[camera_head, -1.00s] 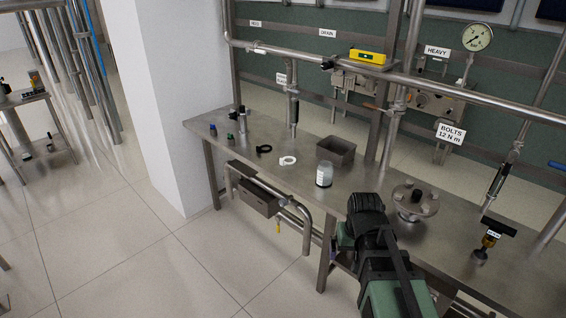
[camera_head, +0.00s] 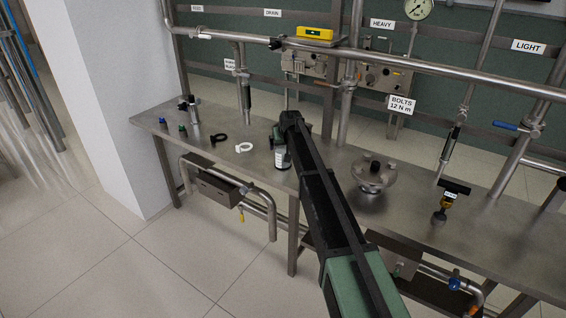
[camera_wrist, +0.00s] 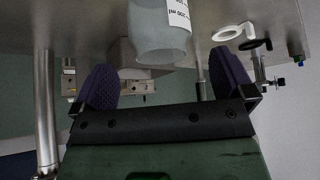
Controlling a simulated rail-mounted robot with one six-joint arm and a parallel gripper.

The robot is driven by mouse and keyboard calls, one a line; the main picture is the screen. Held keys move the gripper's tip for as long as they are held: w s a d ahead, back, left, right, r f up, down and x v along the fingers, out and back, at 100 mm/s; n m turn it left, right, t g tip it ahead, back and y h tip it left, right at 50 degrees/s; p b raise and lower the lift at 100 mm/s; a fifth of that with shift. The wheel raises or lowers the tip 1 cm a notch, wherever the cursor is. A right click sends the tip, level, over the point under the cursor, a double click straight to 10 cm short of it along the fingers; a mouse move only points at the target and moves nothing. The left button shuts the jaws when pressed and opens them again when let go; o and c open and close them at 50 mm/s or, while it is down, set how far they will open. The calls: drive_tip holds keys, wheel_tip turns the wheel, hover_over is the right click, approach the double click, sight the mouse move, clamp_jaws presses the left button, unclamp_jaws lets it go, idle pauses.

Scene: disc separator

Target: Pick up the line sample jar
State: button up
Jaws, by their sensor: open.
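The line sample jar (camera_head: 281,158) is a pale jar with a white printed label, upright on the steel bench in the head view. My gripper (camera_head: 287,122) reaches over the bench beside it and hides part of it. In the wrist view, which looks upside down, the jar (camera_wrist: 160,42) is at the top centre. My gripper (camera_wrist: 163,76) is open there, with one purple-padded finger on each side of the jar's line. The jar shows just past the fingertips, with nothing held. Contact cannot be told.
On the bench (camera_head: 330,212) left of the jar lie a white ring (camera_head: 244,147), a black ring (camera_head: 218,138) and small bottles. A flanged fitting (camera_head: 373,172) stands to the right. A steel pipe (camera_head: 400,63) crosses behind and above.

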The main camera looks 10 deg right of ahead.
sight(283, 147)
drive_tip(key=b+x, duration=0.4)
drive_tip(key=x, duration=0.1)
drive_tip(key=shift+w+f, duration=0.1)
drive_tip(key=shift+f, duration=0.1)
drive_tip(key=shift+r, duration=0.3)
drive_tip(key=c, duration=0.9)
drive_tip(key=shift+r, duration=0.15)
drive_tip(key=shift+c, duration=0.2)
